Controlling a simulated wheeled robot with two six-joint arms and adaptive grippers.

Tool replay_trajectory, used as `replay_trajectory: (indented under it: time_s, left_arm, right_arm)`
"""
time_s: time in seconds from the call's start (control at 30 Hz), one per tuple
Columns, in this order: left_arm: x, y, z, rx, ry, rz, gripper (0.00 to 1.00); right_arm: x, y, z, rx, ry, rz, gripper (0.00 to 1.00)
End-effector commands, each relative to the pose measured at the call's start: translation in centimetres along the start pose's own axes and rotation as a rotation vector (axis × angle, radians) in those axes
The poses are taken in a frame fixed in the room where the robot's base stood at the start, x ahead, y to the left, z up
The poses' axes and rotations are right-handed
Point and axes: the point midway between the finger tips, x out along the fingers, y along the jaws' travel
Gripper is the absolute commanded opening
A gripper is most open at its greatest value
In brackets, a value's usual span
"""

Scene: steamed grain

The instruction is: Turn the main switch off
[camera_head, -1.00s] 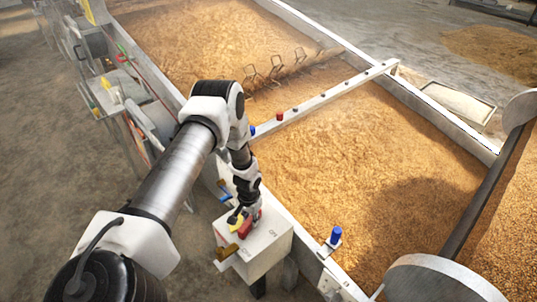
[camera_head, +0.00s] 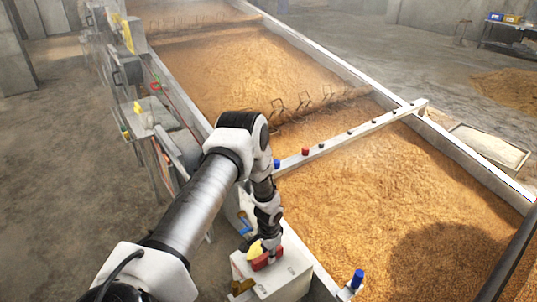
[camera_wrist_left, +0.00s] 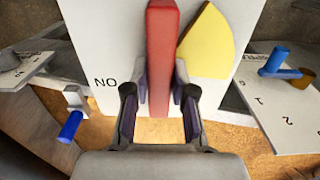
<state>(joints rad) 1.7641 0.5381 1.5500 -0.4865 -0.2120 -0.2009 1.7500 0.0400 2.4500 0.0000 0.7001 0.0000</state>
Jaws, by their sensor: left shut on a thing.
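The main switch is a white box (camera_head: 290,277) with a red handle (camera_head: 262,263) and a yellow piece (camera_head: 254,249) on its top. In the left wrist view the red handle (camera_wrist_left: 163,45) stands upright in the picture, with the yellow piece (camera_wrist_left: 208,45) on its right. Black letters reading "NO" in that view lie on the white face (camera_wrist_left: 105,45) left of the handle. My left gripper (camera_wrist_left: 159,98) is shut on the red handle. In the head view the left gripper (camera_head: 268,254) is above the box, and its fingers are partly hidden.
A long grain bed (camera_head: 400,200) with a metal rim runs beside the box. A crossbar (camera_head: 350,138) carries red and blue knobs. A blue knob (camera_head: 357,278) stands right of the box. Machinery (camera_head: 150,110) lines the left side. The floor at far left is clear.

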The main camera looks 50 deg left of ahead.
Motion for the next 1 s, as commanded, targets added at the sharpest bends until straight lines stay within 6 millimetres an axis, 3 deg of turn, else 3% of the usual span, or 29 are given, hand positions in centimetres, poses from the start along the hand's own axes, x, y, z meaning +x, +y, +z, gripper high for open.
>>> replay_trajectory:
  time_s: [0.03,0.07,0.1,0.5,0.63,0.9,1.0]
  left_arm:
    - [-0.1,-0.1,-0.2,0.005,0.006,-0.003,0.0]
    - [-0.1,-0.1,-0.3,0.005,0.006,-0.003,0.35]
    - [-0.1,-0.1,-0.2,0.004,0.006,-0.003,0.49]
    - [-0.8,0.0,-0.1,0.001,0.002,0.001,0.5]
    - [-3.2,0.0,-0.2,0.002,0.006,0.001,0.5]
    - [-10.0,0.0,-0.3,0.001,0.007,0.0,0.5]
    - [-11.4,0.0,-0.3,0.003,0.005,-0.001,0.5]
  right_arm:
    - [0.0,0.0,0.0,0.0,0.0,0.0,0.4]
    - [0.0,0.0,0.0,0.0,0.0,0.0,0.4]
    - [0.0,0.0,0.0,0.0,0.0,0.0,0.4]
    - [0.0,0.0,0.0,0.0,0.0,0.0,0.4]
    - [0.0,0.0,0.0,0.0,0.0,0.0,0.4]
    - [0.0,0.0,0.0,0.0,0.0,0.0,0.4]
    - [0.0,0.0,0.0,0.0,0.0,0.0,0.4]
